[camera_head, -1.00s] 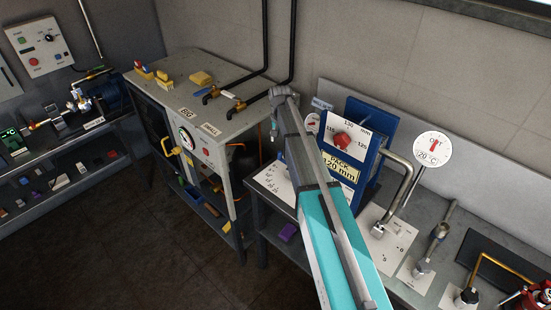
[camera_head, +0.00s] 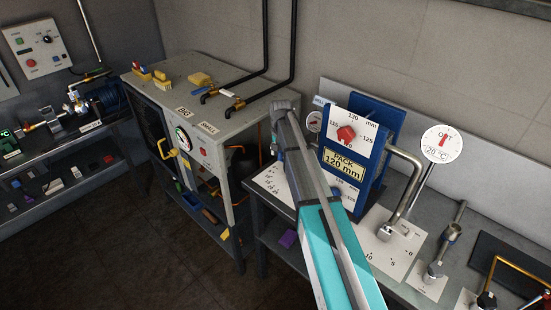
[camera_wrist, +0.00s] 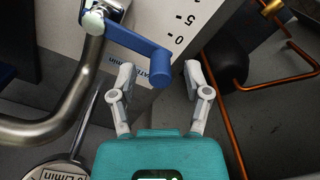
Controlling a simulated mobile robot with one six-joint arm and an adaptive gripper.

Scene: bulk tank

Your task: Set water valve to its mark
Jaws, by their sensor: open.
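The water valve's blue lever (camera_wrist: 135,40) shows in the wrist view, with its silver pivot (camera_wrist: 97,18) at upper left. The lever runs from the pivot down to the right, and its bent end hangs near the mouth of my gripper. Behind it is a white scale plate (camera_wrist: 205,20) with 0 and 5 readable and partly covered lettering. The set mark cannot be made out. My gripper (camera_wrist: 160,72) is open, with one finger on each side of the lever's end; contact cannot be told. In the head view my arm hides the valve, and its white plate (camera_head: 272,182) shows partly.
A bent grey pipe (camera_wrist: 70,110) and a round L/min gauge (camera_wrist: 58,170) are left of my gripper. Copper tubing (camera_wrist: 235,110) is at right. In the head view, a blue stand (camera_head: 350,165) with a red knob (camera_head: 346,133) stands right of my arm.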

